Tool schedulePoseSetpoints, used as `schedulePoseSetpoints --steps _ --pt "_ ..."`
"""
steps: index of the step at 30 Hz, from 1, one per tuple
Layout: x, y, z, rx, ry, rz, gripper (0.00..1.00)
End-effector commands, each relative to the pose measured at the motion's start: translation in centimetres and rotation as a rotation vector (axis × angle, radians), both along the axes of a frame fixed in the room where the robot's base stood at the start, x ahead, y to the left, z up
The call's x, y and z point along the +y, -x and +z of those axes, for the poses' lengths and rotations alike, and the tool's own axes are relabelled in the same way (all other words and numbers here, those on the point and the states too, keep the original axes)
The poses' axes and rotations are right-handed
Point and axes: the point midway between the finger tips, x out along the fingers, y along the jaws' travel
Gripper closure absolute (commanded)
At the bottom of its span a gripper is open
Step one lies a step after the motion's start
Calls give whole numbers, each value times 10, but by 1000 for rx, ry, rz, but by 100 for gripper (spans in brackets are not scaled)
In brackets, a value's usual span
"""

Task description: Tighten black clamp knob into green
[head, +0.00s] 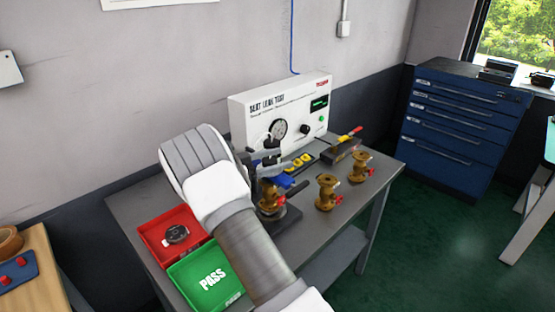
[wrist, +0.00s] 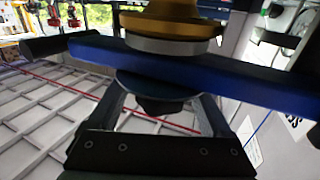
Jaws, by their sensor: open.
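In the wrist view, a round black knob (wrist: 160,105) sits between the two fingers of my gripper (wrist: 162,88). A long blue bar (wrist: 245,84) with a dark end crosses the picture beside the knob, and a brass round body (wrist: 170,25) is on its other side. The jaws are apart; I cannot tell whether the fingers touch the knob. In the head view, my gripper (head: 268,160) is at the clamp fixture (head: 283,217) holding a brass valve (head: 268,198), and partly hides it. The knob and any green mark on it cannot be made out there.
The white seat leak test box (head: 245,112) stands behind the fixture. Two brass valves (head: 327,192) (head: 360,168) stand to the right. A red tray (head: 157,225) with a dark round part and a green PASS tray (head: 185,272) lie left. Some bare grey bench (head: 128,203) shows at the left.

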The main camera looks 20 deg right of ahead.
Motion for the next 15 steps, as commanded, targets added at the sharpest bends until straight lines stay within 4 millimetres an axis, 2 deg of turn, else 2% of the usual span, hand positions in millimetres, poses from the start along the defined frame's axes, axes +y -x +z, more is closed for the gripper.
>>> schedulePoseSetpoints --steps 5,15 --pt "21 0 -1 0 -1 4 17" --pt "103 2 -1 -2 -2 5 17"
